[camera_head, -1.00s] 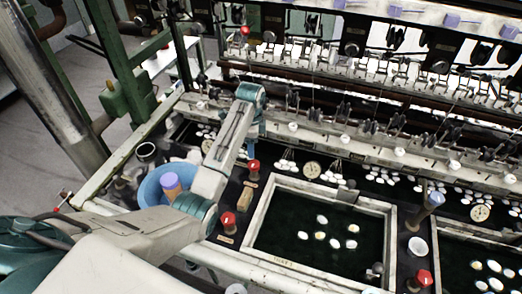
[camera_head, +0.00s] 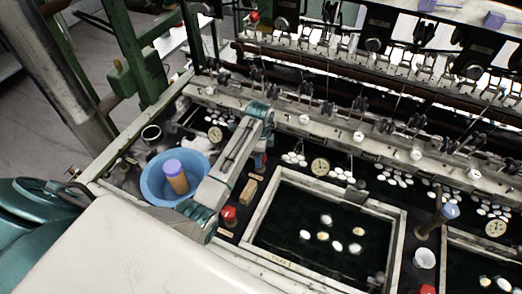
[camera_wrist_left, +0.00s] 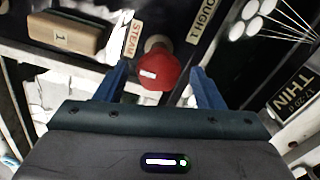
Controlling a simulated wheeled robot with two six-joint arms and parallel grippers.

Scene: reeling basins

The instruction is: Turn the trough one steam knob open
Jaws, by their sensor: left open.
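The red steam knob (camera_wrist_left: 158,72) with a white mark sits beside a STEAM label (camera_wrist_left: 133,38) in the left wrist view. A TROUGH 1 label (camera_wrist_left: 207,20) is to its right. My left gripper (camera_wrist_left: 160,78) is open, with one blue finger on each side of the knob; I cannot tell whether they touch it. In the head view the left gripper (camera_head: 262,148) points down at the knob (camera_head: 259,161), which is partly hidden by the fingers. Trough one (camera_head: 395,213) is a pale-rimmed basin of dark water with floating cocoons. My right gripper is not in view.
A second red knob (camera_head: 228,214) stands close by my left forearm. A wooden block marked 1 (camera_wrist_left: 62,34) lies next to the steam knob. A blue bowl (camera_head: 152,180) is at the left. The reeling machine's rail (camera_head: 330,132) runs behind.

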